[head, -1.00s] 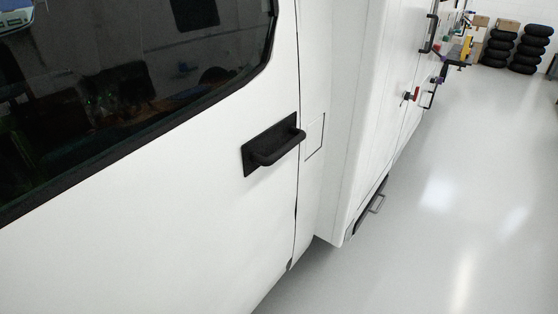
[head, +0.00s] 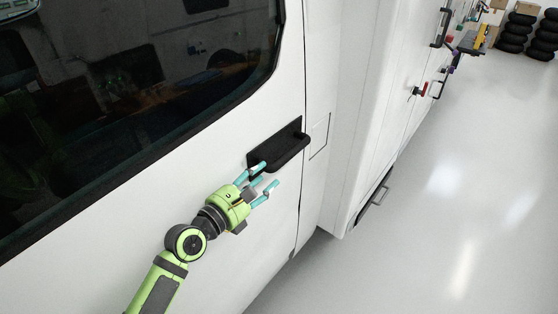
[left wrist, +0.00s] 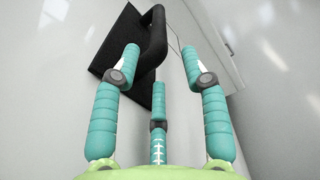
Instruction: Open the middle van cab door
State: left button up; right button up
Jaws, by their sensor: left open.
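The white van cab door (head: 120,250) fills the left of the head view and looks shut, with a dark window above. Its black handle (head: 290,148), a bar on a black plate, sits near the door's right edge. My left gripper (head: 266,182), green with teal fingers, is open at the lower left end of the handle. In the left wrist view the handle bar (left wrist: 156,45) shows ahead, beyond and between the spread fingertips (left wrist: 160,60). The fingers are not closed on it; whether any finger touches it I cannot tell. My right gripper is not in view.
A white body section (head: 350,110) stands out right of the door, with a low step or grille (head: 374,200) and further handles (head: 441,28). Stacked tyres (head: 515,32) stand at the far back. The grey floor (head: 450,220) on the right is clear.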

aim_at(274, 168)
pick_arm(q)
jog(key=shift+w+d+r, duration=0.2)
jog(key=shift+w+r, duration=0.05)
jog(key=x, duration=0.6)
jog(key=shift+w+d+f+p, duration=0.1)
jog(key=shift+w+d+p, duration=0.1)
jog(key=shift+p, duration=0.1)
jog(key=shift+a, duration=0.1)
jog(key=shift+c, duration=0.4)
grip_shut()
